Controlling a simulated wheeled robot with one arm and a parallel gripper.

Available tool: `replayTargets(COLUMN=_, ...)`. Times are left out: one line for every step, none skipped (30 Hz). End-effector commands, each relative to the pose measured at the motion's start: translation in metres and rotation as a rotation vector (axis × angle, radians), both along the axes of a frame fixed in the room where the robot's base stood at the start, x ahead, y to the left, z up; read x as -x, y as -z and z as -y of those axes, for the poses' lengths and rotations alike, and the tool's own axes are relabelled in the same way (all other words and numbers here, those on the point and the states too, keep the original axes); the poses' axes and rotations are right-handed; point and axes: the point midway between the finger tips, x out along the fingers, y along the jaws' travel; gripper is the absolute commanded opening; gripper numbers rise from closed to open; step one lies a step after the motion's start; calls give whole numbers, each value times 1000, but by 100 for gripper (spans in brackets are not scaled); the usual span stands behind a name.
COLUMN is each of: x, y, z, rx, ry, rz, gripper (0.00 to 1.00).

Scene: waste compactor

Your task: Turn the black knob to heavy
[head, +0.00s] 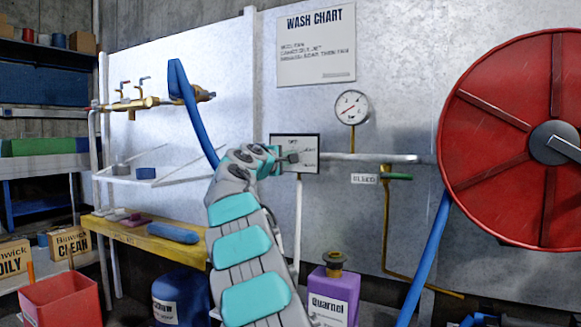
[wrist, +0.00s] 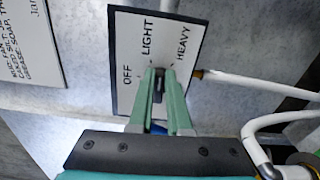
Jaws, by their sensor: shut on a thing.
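The black knob (wrist: 158,86) sits on a white, black-edged dial plate (wrist: 122,98) marked OFF, LIGHT and HEAVY. My gripper (wrist: 160,76) is shut on the knob, with one green finger on each side of it. In the wrist view the knob lies roughly upright in the picture, below the gap between LIGHT and HEAVY. I cannot tell exactly which mark it points to, as the fingers hide much of it. In the head view the dial plate (head: 308,140) is on the wall, with my gripper (head: 290,157) in front of it.
A white pipe (head: 370,158) runs right from the dial plate, below a pressure gauge (head: 351,107). A large red hose reel (head: 500,120) is at the right. A blue hose (head: 196,120) hangs at the left. A purple jug (head: 335,295) stands below.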

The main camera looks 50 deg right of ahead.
Motion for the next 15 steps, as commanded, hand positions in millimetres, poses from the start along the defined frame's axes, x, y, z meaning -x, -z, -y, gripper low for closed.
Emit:
replayTargets(x=-1, y=7, z=0, rx=-14, ry=-2, rz=43, gripper=0)
replayTargets(x=-1, y=8, z=0, rx=-23, ry=-1, rz=70, gripper=0)
replayTargets(x=-1, y=9, z=1, rx=-34, ry=0, rz=106, gripper=0)
replayTargets(x=0, y=10, z=1, rx=-43, ry=1, rz=132, gripper=0)
replayTargets(x=0, y=11, z=1, rx=-51, ry=2, rz=158, gripper=0)
replayTargets(x=0, y=10, z=0, rx=-59, ry=1, rz=194, gripper=0)
replayTargets(x=-1, y=10, z=0, rx=-66, ry=0, rz=220, gripper=0)
replayTargets(x=-1, y=10, z=0, rx=-72, ry=0, rz=246, gripper=0)
replayTargets(x=-1, y=10, z=0, rx=-82, ry=0, rz=278, gripper=0)
replayTargets(x=-1, y=11, z=0, rx=-89, ry=0, rz=299, gripper=0)
replayTargets(x=-2, y=12, z=0, rx=-96, ry=0, rz=322, gripper=0)
replayTargets(x=-2, y=12, z=0, rx=-105, ry=0, rz=350, gripper=0)
replayTargets(x=-2, y=13, z=0, rx=-111, ry=0, rz=372, gripper=0)
replayTargets(x=-2, y=13, z=0, rx=-117, ry=0, rz=391, gripper=0)
replayTargets(x=-2, y=13, z=0, rx=-124, ry=1, rz=416, gripper=0)
